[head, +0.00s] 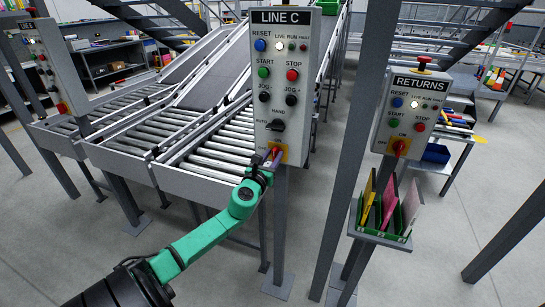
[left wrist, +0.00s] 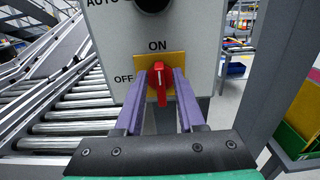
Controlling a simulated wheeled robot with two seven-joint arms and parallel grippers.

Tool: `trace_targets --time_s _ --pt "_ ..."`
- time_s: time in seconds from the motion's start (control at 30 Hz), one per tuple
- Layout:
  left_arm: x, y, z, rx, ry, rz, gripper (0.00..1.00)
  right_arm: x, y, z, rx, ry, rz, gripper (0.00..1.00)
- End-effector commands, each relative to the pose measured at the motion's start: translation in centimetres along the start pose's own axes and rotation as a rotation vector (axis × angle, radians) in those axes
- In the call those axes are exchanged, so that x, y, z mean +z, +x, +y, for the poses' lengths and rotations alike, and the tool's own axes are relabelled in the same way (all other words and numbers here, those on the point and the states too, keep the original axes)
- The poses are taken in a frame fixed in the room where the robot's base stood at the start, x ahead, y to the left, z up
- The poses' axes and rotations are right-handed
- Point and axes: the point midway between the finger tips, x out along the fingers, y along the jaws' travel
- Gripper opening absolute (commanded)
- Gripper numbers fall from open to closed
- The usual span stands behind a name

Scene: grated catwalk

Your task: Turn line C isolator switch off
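The line C isolator switch (left wrist: 160,82) is a red rotary handle on a yellow plate low on the grey LINE C panel (head: 285,75). In the left wrist view its grip stands about vertical, with ON printed above and OFF to the left. In the head view the switch (head: 277,152) is partly hidden by my gripper. My left gripper (head: 271,162) is at the switch, its two purple fingers (left wrist: 163,80) on either side of the red handle. Gaps show between the fingers and the handle's lower part, so it looks open. My right gripper is out of view.
A RETURNS panel (head: 411,110) with its own red switch stands to the right, above a rack of coloured folders (head: 388,212). Grey posts stand between the panels. Roller conveyors (head: 205,150) lie behind and left. Another panel (head: 47,65) stands at far left.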

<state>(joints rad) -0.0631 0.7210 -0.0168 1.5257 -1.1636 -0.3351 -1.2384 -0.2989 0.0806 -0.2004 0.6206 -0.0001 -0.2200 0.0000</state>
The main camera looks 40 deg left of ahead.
Motion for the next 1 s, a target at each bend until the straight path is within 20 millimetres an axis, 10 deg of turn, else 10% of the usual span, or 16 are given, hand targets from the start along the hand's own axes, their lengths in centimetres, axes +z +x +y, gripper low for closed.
trace_targets --time_s 0.1,1.0 --pt "0.0 0.0 0.0 0.000 -0.001 0.000 0.00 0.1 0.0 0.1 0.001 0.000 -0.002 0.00" --pt "-0.3 -0.1 0.5 0.000 -0.380 -0.001 0.00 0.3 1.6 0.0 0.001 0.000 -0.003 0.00"
